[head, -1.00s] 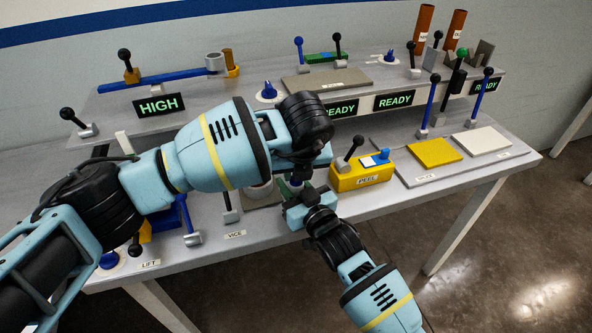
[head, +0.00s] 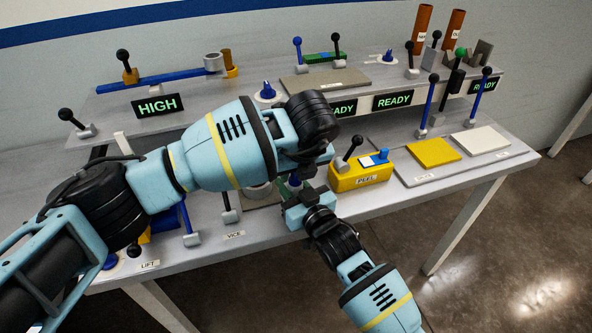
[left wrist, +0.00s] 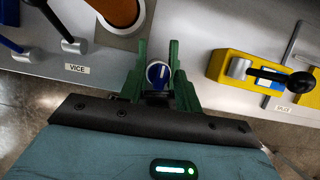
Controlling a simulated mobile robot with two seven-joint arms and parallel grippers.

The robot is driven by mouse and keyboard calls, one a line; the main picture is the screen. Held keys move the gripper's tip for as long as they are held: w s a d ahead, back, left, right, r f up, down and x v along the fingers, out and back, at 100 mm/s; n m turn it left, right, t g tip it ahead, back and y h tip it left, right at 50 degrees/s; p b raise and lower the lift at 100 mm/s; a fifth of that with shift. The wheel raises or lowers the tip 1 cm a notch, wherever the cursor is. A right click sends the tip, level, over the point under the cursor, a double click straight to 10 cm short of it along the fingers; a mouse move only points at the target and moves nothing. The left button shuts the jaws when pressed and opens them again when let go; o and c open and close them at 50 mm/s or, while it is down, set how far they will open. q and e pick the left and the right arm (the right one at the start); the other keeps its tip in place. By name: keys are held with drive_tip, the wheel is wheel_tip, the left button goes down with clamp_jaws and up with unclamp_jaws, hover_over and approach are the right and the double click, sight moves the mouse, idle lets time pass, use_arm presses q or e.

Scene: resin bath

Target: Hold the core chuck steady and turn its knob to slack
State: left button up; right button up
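The chuck's knob (left wrist: 158,73) is blue and round with a white mark pointing up in the left wrist view. The green fingers of my left gripper (left wrist: 158,62) stand close on both sides of it; whether they press on it is unclear. The chuck's body below the knob is mostly hidden by my grippers. In the head view my left gripper (head: 294,178) reaches down from above near the table's front edge. My right gripper (head: 291,197) comes in from the front, just below it at the chuck; its fingertips are hidden.
A yellow box labelled PEEL (head: 362,174) with a black-knobbed lever stands close to the right. A ring-shaped fixture (left wrist: 142,17) by the VICE label is close to the left. Several levers stand on the table. The raised shelf (head: 230,104) runs behind.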

use_arm(q)
drive_tip(key=shift+r, duration=0.1)
drive_tip(key=v, duration=1.2)
drive_tip(key=shift+d, duration=0.1)
use_arm(e)
drive_tip(key=o, duration=1.2)
